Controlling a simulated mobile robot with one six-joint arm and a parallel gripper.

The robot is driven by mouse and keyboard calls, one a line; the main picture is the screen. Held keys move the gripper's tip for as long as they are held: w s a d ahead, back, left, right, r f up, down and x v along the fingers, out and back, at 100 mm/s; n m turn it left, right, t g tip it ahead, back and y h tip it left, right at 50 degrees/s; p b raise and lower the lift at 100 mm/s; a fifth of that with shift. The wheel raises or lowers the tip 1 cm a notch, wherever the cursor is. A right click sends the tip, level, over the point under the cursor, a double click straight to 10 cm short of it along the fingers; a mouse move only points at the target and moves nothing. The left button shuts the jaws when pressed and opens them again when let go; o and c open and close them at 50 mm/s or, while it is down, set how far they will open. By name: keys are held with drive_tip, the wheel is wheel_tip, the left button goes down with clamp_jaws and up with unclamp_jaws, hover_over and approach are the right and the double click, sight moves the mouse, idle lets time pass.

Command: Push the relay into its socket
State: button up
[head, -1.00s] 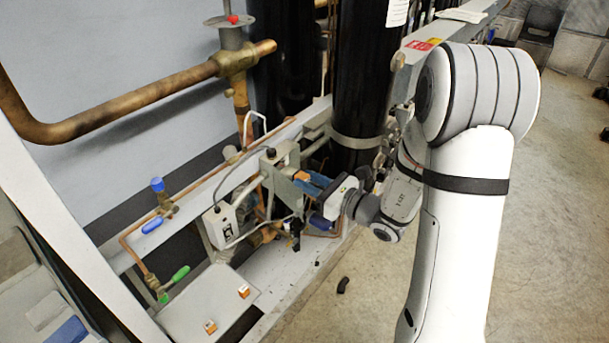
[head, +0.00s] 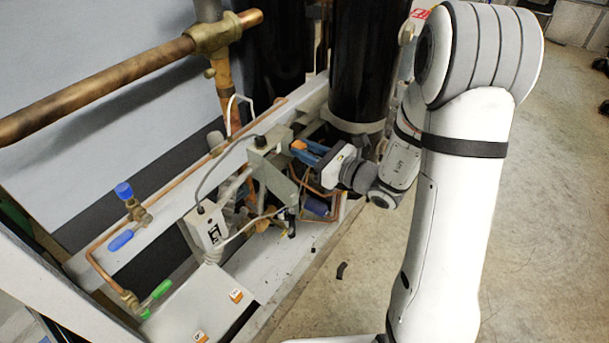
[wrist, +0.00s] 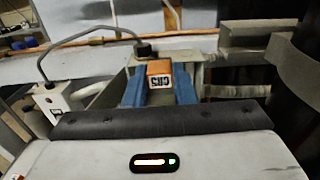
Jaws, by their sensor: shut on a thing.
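The relay is a small orange block (head: 298,145) at the tip of my gripper (head: 303,149). In the wrist view the relay (wrist: 160,74) shows dark upside-down lettering that looks like CR3. My gripper's blue fingers (wrist: 158,90) are shut on it, one on each side. In the head view the gripper points left and holds the relay beside a grey bracket (head: 268,162), above the rack's base. I cannot tell whether they touch. I cannot make out an empty socket in either view. The relay's underside is hidden.
A white box with a cable (head: 208,230), copper pipes (head: 95,95) and valves with blue and green handles stand around. A black cylinder (head: 362,65) rises behind the gripper. Floor at right is open.

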wheel_tip(320, 180, down, 8)
drive_tip(key=b, duration=0.7)
drive_tip(key=x, duration=0.4)
drive_tip(key=p+x, duration=0.1)
drive_tip(key=x, duration=0.1)
drive_tip(key=shift+w+r, duration=0.15)
drive_tip(key=shift+r, duration=0.1)
drive_tip(key=shift+d+r, duration=0.1)
drive_tip(key=shift+r, duration=0.05)
drive_tip(key=shift+w+a, duration=0.25)
drive_tip(key=shift+a, duration=0.2)
drive_tip(key=shift+b+x, duration=0.8)
drive_tip(key=shift+x, duration=0.2)
idle(1.3)
drive_tip(key=o, duration=1)
drive_tip(key=shift+w, duration=0.1)
drive_tip(key=shift+c, duration=0.2)
drive_tip(key=shift+o, duration=0.3)
